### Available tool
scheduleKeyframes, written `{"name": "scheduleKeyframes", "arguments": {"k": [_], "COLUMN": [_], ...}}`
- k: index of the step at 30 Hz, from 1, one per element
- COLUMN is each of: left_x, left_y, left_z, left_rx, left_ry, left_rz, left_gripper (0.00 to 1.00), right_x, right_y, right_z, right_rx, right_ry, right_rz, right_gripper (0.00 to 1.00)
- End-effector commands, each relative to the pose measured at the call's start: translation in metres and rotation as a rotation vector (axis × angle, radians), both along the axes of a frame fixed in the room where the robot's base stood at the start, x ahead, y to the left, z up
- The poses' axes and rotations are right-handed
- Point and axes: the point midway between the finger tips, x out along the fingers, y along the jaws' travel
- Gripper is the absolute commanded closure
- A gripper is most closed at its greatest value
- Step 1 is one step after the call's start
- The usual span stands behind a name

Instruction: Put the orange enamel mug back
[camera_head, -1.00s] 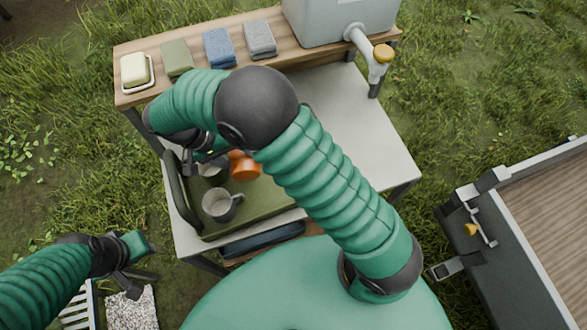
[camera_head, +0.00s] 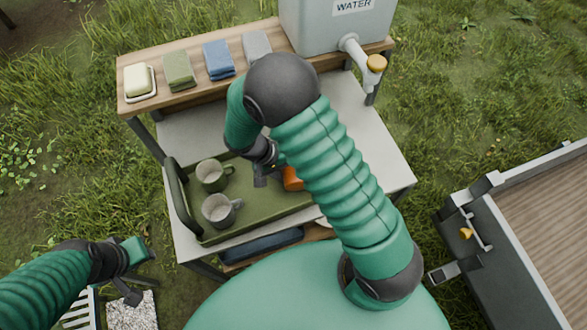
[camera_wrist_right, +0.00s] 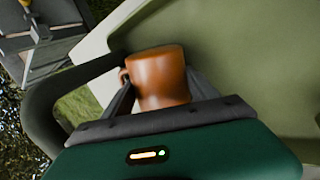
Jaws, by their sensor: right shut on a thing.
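The orange enamel mug (camera_head: 292,179) is partly hidden behind my right arm in the head view. My right gripper (camera_head: 277,178) is shut on it. In the wrist view the mug (camera_wrist_right: 160,78) sits between the two dark fingers, its handle to the left. It is over the right part of the olive tray (camera_head: 262,207); I cannot tell whether it touches the tray. My left gripper (camera_head: 142,283) is open and empty, left of the table.
The tray's raised handle (camera_head: 180,200) stands at its left end. A wooden shelf behind holds soap (camera_head: 139,80), folded cloths (camera_head: 218,60) and a water tank (camera_head: 335,22) with a tap. The grey tabletop (camera_head: 375,160) is clear at right. A cart (camera_head: 520,240) stands farther right.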

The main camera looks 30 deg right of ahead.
Motion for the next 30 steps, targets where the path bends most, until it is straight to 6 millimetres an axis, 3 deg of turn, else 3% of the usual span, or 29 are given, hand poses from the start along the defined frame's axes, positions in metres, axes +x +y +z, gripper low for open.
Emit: {"name": "scheduleKeyframes", "arguments": {"k": [8,9,13,24,30], "left_x": [0.000,0.000,0.000,0.000,0.000], "left_y": [0.000,0.000,0.000,0.000,0.000], "left_z": [0.000,0.000,0.000,-0.005,-0.010], "left_rx": [0.000,0.000,0.000,0.000,0.000], "left_ry": [0.000,0.000,0.000,0.000,0.000], "left_rz": [0.000,0.000,0.000,0.000,0.000], "left_gripper": [0.69,0.69,0.69,0.69,0.69], "right_x": [-0.001,-0.001,-0.001,-0.001,0.014], "right_y": [-0.002,-0.002,-0.002,-0.001,0.020], "right_z": [-0.002,-0.002,-0.002,-0.007,0.030], "right_rx": [0.000,0.000,0.001,0.002,0.002], "right_ry": [-0.002,-0.002,-0.001,-0.001,-0.010], "right_rz": [0.002,0.002,0.001,0.003,0.004], "right_gripper": [0.87,0.27,0.11,0.11,0.11]}}
